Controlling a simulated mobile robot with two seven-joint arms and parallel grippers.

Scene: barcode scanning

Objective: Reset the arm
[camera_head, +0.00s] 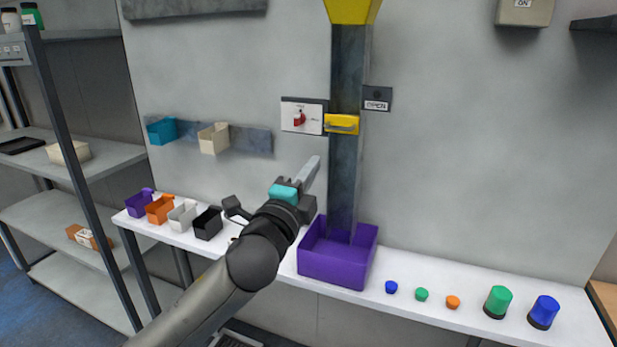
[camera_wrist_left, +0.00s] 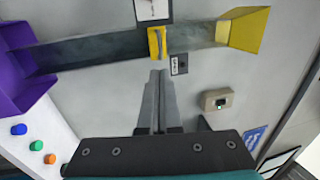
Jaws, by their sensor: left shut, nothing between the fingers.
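My left gripper (camera_head: 311,172) is raised in front of the wall, above the white shelf and just left of the grey vertical chute. Its fingers are shut together with nothing between them, which also shows in the left wrist view (camera_wrist_left: 158,75). The fingers point at the wall near the yellow handle (camera_head: 341,124) on the chute (camera_head: 347,70). In the left wrist view the yellow handle (camera_wrist_left: 157,43) lies just beyond the fingertips, and I cannot tell the exact gap. My right gripper is not in view.
A purple bin (camera_head: 337,266) stands under the chute on the white shelf (camera_head: 450,306). Small coloured buttons and two cylinders, green (camera_head: 497,301) and blue (camera_head: 543,312), are at right. Several small bins, including a black one (camera_head: 208,223), line the left. A switch panel (camera_head: 302,116) is on the wall.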

